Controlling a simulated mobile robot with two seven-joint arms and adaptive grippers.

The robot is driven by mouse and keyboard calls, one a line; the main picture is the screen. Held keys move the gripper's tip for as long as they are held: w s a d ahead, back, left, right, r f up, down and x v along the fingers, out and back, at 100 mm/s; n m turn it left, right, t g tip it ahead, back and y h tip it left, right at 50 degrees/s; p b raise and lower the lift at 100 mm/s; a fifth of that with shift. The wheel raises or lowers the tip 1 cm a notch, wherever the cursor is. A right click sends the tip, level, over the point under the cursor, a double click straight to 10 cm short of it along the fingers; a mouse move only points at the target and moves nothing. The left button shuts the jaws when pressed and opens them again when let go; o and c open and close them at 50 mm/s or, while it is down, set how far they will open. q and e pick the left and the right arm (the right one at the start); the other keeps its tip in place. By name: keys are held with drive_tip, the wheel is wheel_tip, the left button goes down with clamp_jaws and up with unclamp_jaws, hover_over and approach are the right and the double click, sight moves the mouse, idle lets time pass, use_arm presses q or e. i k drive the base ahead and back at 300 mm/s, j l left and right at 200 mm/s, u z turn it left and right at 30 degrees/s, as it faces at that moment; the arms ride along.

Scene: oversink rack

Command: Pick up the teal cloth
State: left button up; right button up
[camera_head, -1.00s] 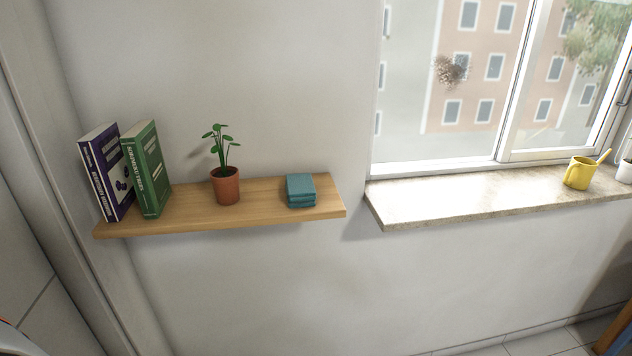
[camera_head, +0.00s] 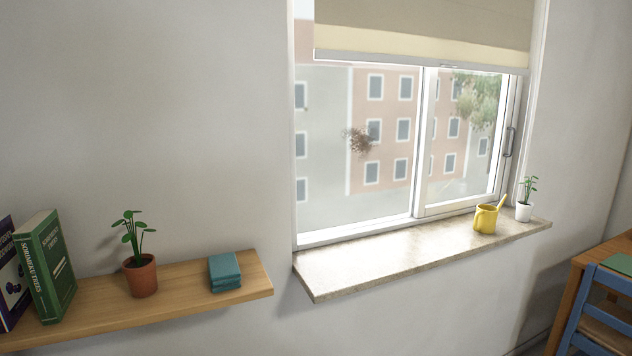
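The teal cloth (camera_head: 225,271) is a small folded stack. It lies near the right end of the wooden wall shelf (camera_head: 190,296), to the right of a potted plant. Nothing covers it from this view. Neither of my grippers shows in the head view.
A terracotta pot with a green plant (camera_head: 140,274) and upright books (camera_head: 45,265) share the shelf. The windowsill (camera_head: 370,265) to the right holds a yellow watering can (camera_head: 485,218) and a white potted plant (camera_head: 524,210). A blue chair (camera_head: 603,310) and wooden table stand at lower right.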

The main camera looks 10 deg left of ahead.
sight(224, 271)
drive_tip(key=l+u, duration=0.15)
drive_tip(key=u, duration=0.25)
drive_tip(key=i+l+u, duration=0.1)
drive_tip(key=u, duration=0.35)
drive_tip(key=l+u, duration=0.2)
drive_tip(key=u, duration=0.2)
drive_tip(key=l+u, duration=0.25)
drive_tip(key=l, duration=0.25)
drive_tip(key=k+l+u, duration=0.1)
drive_tip(key=l+u, duration=0.15)
drive_tip(key=l, duration=0.2)
